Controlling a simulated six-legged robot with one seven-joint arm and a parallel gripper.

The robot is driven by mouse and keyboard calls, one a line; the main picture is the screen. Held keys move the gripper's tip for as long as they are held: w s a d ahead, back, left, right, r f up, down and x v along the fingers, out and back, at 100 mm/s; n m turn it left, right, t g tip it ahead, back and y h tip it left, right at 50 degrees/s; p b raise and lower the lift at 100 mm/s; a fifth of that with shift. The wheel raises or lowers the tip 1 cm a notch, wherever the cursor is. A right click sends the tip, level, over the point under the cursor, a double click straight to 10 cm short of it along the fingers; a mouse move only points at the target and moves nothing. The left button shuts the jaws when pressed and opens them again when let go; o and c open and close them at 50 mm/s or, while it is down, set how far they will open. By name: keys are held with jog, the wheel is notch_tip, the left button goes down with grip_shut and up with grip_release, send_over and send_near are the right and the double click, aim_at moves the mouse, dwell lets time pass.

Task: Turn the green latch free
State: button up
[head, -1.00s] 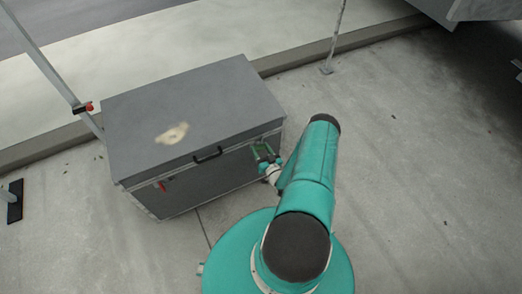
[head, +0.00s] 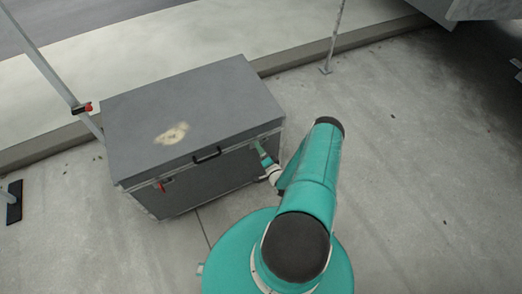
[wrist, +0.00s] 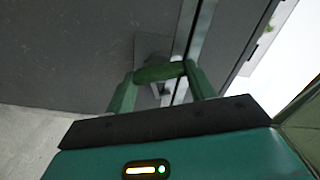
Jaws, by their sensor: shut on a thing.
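A grey case (head: 225,180) with a flat lid stands on the concrete floor. In the wrist view, the green latch (wrist: 160,73) lies between the two fingers of my gripper (wrist: 161,80), which is shut on it. The latch sits over a grey metal plate on the case front and lies roughly crosswise to the lid seam. In the head view, my gripper (head: 261,149) is at the right part of the case front, just under the lid edge. The latch cannot be made out there.
A red latch (head: 161,186) is on the left of the case front. A black handle (head: 207,154) is at the middle of the lid edge. A metal stand (head: 62,85) rises behind the left of the case.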

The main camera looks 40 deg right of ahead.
jog(key=shift+s+a+f+m, duration=0.1)
jog(key=shift+m, duration=1)
jog(key=shift+f+m, duration=0.1)
jog(key=shift+m, duration=1)
jog(key=o, duration=1)
jog(key=shift+r, duration=0.1)
jog(key=v, duration=1.3)
jog(key=shift+s+a, duration=0.1)
jog(key=shift+s, duration=0.25)
